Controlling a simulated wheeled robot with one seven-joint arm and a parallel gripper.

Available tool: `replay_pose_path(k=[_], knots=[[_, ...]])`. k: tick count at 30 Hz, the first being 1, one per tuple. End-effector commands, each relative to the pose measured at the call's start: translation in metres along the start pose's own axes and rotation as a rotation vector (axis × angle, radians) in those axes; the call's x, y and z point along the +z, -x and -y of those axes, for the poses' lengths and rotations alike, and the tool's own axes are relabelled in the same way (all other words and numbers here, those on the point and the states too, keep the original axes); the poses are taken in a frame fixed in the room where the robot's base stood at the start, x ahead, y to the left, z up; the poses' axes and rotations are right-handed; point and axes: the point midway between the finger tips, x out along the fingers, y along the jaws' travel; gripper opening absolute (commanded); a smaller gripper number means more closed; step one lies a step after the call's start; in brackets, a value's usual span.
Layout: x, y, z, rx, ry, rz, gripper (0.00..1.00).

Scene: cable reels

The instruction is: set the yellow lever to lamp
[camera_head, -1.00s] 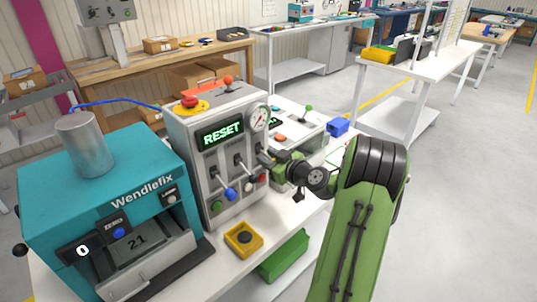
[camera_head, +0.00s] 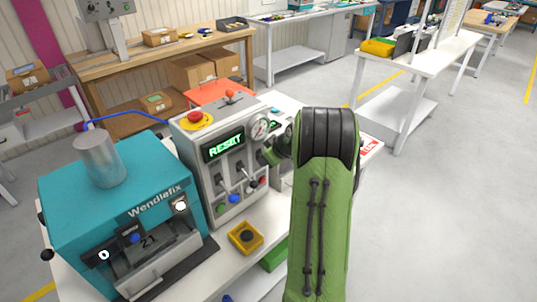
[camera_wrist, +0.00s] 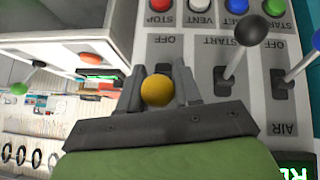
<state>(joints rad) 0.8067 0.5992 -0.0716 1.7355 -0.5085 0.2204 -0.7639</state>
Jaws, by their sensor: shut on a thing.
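The yellow lever's round knob (camera_wrist: 157,90) sits between the two grey fingers of my gripper (camera_wrist: 160,80) in the wrist view, and the fingers are shut on it. The lever's stem and any lamp label are hidden by the knob and gripper. An OFF mark shows on the panel just above the lever in this upside-down view. In the head view, the grey control box (camera_head: 222,165) has a green RESET display, and my arm hides the gripper and the yellow lever.
A black-knobbed lever (camera_wrist: 252,29) stands close beside my gripper, with a blue lever (camera_wrist: 300,66) beyond. Push buttons line the panel edge, including a red STOP button (camera_wrist: 161,5). The teal Wendlefix machine (camera_head: 120,200) stands left of the box, a yellow tray (camera_head: 245,238) in front.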

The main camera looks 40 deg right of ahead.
Motion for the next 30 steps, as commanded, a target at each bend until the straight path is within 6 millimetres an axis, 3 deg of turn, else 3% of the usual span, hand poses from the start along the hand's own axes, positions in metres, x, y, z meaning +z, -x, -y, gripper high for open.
replay_pose_path(k=[14, 15, 18, 26, 30], knots=[[-0.001, 0.0, 0.0, -0.001, 0.003, 0.013, 0.0], [-0.001, 0.0, -0.001, -0.001, 0.003, 0.013, 0.36], [-0.001, 0.0, 0.0, -0.002, 0.003, 0.013, 0.52], [-0.001, 0.0, 0.0, -0.002, 0.003, 0.012, 0.52], [-0.002, 0.015, -0.001, 0.002, 0.003, 0.011, 0.52]])
